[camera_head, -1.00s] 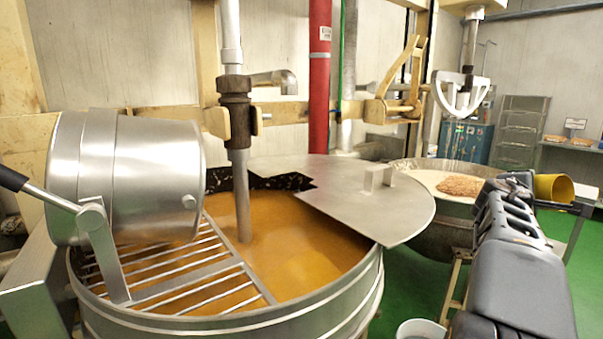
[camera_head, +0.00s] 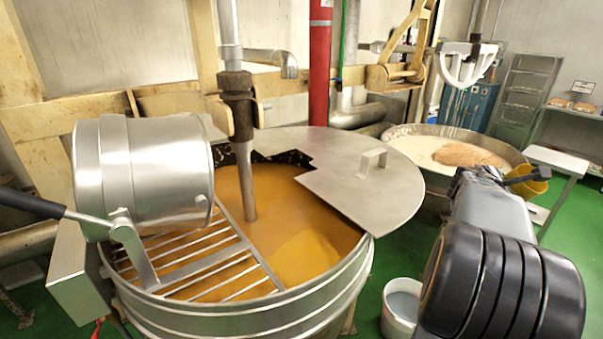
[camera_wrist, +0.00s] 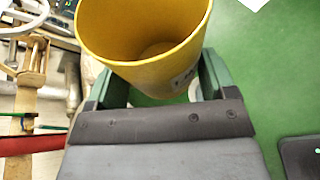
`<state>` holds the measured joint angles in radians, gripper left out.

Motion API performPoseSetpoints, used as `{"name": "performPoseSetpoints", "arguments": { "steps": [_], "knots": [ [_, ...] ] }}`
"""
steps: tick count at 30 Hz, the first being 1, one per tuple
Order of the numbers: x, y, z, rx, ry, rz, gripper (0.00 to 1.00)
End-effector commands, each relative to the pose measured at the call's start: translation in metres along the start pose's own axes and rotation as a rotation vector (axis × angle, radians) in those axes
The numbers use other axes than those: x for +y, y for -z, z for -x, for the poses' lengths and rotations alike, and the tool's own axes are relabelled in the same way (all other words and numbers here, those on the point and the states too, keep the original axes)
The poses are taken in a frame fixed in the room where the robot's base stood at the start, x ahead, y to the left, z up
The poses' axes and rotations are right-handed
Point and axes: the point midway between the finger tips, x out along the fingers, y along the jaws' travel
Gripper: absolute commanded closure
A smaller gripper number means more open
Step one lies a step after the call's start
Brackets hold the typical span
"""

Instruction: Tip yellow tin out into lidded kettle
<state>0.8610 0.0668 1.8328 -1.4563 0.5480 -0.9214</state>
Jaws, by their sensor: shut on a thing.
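The yellow tin (camera_head: 530,186) is held in my gripper (camera_head: 508,179), off to the right of the lidded kettle and near the far kettle's right side. In the wrist view I look into the open mouth of the tin (camera_wrist: 145,45); its inside looks empty down to the base. The fingers of my gripper (camera_wrist: 160,85) close on both sides of it. The lidded kettle (camera_head: 330,290) is the large near steel vessel with orange contents. Its flat steel lid (camera_head: 370,195) with a bar handle covers the back right part; the front and middle are open.
A steel drum (camera_head: 140,170) and a bar grate (camera_head: 205,260) cover the kettle's left side. A vertical pipe (camera_head: 243,150) enters it. The far kettle (camera_head: 430,180) holds a pale mass with a brown heap. A white bucket (camera_head: 400,305) stands on the green floor.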

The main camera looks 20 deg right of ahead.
Motion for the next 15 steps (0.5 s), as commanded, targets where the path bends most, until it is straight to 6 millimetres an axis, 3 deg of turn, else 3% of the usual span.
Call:
{"name": "performPoseSetpoints", "arguments": {
  "steps": [1,15],
  "knots": [
    [0.0052,-0.0071,0.0032,0.002,0.014,0.034,0.61],
    [0.01,-0.0152,0.0065,0.002,0.153,0.366,0.61]
  ]
}}
